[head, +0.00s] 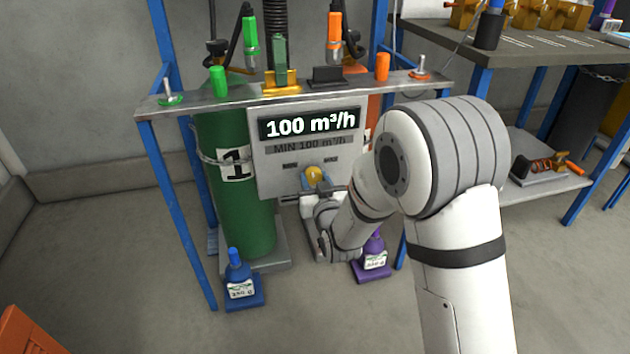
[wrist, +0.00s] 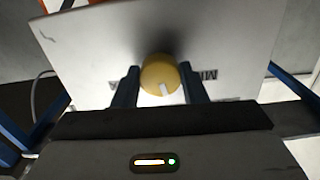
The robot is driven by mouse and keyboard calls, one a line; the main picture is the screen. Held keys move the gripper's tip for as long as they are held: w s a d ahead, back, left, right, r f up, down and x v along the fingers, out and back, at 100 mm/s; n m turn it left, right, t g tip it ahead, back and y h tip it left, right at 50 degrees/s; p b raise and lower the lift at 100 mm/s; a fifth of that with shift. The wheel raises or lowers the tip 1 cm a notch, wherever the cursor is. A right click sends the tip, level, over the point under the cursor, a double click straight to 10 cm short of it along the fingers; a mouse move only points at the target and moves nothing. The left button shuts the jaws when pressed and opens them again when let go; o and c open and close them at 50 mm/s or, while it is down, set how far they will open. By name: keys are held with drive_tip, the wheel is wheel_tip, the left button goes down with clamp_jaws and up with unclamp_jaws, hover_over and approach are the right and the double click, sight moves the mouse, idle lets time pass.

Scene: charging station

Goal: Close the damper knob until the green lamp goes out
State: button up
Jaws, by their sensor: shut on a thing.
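The yellow damper knob (head: 314,173) sits low on the grey panel (head: 262,170), under a display that reads "100 m³/h" above the words "MIN 100 m³/h". In the wrist view the round knob (wrist: 159,72) shows a white pointer mark. My gripper (head: 317,182) is at the panel, and its two blue fingers (wrist: 160,90) are shut on the knob from both sides. In the head view my arm covers the panel's lower right. I cannot make out a lit green lamp on the panel. A small green light shows on the dark housing in the wrist view.
A green gas cylinder (head: 236,215) marked 1 stands left of the panel. A blue weight (head: 240,283) and a purple weight (head: 374,262) stand on the floor below. A shelf (head: 300,92) with hoses and coloured pegs runs above the panel. A workbench (head: 535,48) stands at right.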

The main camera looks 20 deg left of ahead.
drive_tip(key=o, duration=1)
drive_tip(key=shift+c, duration=0.2)
drive_tip(key=p+v, duration=0.2)
drive_tip(key=v, duration=0.6)
drive_tip(key=shift+w+a, duration=0.1)
